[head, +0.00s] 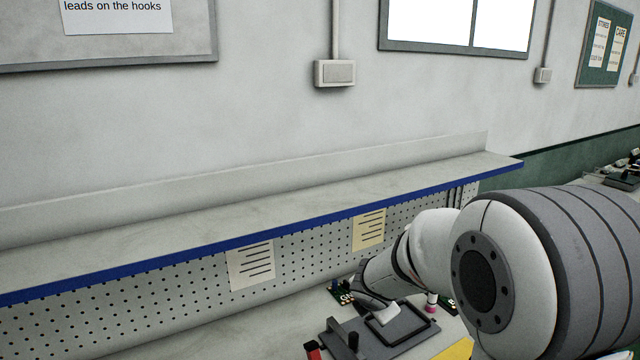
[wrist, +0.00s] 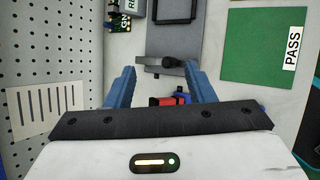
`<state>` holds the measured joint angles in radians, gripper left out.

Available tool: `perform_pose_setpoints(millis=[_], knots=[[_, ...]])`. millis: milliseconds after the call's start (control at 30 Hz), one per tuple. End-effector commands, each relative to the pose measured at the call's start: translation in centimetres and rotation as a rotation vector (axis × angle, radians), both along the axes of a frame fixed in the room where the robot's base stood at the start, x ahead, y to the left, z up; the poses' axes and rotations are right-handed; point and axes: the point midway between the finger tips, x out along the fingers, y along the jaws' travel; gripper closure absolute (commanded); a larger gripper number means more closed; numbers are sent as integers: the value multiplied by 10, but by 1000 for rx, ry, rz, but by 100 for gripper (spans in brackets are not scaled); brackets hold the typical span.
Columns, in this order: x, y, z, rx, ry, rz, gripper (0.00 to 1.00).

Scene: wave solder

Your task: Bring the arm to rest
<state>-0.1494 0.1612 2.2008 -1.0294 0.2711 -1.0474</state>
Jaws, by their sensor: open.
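My gripper (wrist: 160,88) shows in the wrist view with its two blue fingers spread apart and nothing between their tips. It is above the bench, and a grey fixture (wrist: 172,22) with a dark knob lies ahead of it and below. A small red and blue item (wrist: 168,100) shows past the gripper body, partly hidden by it. In the head view my arm reaches in from the right, over the bench; my gripper is mostly hidden there behind the arm links. The grey fixture also shows in the head view (head: 345,340).
A shelf with a blue edge (head: 260,235) runs above a pegboard (head: 130,310) with paper notes. A green mat marked PASS (wrist: 262,50) lies right of the fixture in the wrist view. A small green circuit board (wrist: 118,18) lies near the pegboard.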

Motion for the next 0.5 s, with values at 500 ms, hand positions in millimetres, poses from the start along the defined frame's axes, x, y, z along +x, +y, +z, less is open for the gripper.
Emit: perform_pose_setpoints(millis=[500], knots=[[-218, -50, 60, 862, -35, -1524, 51]])
